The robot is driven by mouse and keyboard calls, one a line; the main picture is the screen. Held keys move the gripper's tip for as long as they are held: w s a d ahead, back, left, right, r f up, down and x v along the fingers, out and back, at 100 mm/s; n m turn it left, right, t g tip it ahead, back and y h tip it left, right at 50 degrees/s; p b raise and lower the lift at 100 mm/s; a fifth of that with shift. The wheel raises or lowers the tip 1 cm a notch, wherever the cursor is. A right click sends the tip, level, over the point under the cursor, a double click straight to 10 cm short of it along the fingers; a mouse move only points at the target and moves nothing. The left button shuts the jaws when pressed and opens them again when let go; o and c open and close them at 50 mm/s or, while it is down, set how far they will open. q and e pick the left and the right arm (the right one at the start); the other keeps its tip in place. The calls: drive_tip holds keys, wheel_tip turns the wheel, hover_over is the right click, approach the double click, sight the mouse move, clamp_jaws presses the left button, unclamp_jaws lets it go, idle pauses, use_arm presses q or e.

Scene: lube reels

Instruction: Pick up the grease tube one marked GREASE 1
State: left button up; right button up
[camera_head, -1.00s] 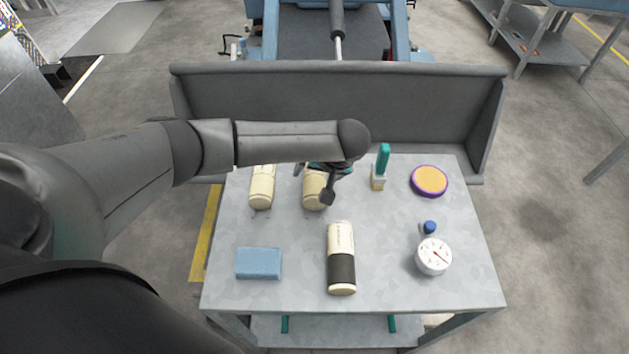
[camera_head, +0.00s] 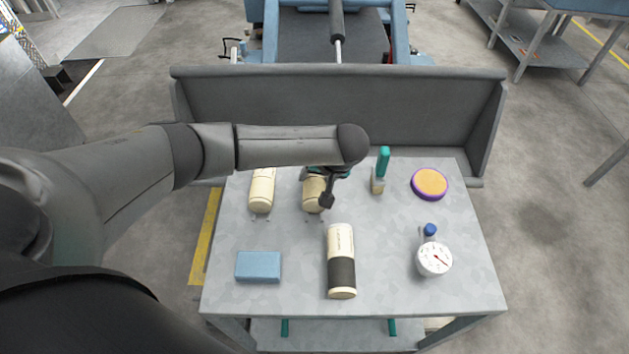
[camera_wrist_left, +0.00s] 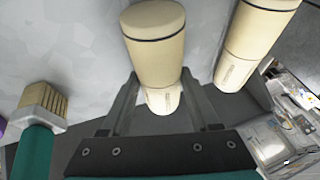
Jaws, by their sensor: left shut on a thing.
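Three cream cylindrical tubes are on the grey table (camera_head: 380,290); their print is too small to read. My left gripper (camera_head: 322,185) is at the back middle tube (camera_head: 313,194), partly hidden under my forearm. In the left wrist view, the fingers (camera_wrist_left: 158,92) are shut on this tube (camera_wrist_left: 155,45), one on each side. A second tube (camera_head: 262,192) is just to its left and also shows in the wrist view (camera_wrist_left: 257,45). A third tube (camera_head: 341,245), with a black band, lies nearer the front. My right gripper is not in view.
A brush with a teal handle (camera_head: 383,160) stands to the right of the held tube. Beyond it are an orange and purple disc (camera_head: 429,183) and a white dial gauge (camera_head: 434,260). A blue block (camera_head: 258,266) lies at the front left. A grey panel (camera_head: 340,105) rises behind.

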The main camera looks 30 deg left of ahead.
use_arm(q)
drive_tip(key=shift+c, duration=1.1)
drive_tip(key=shift+r, duration=0.1)
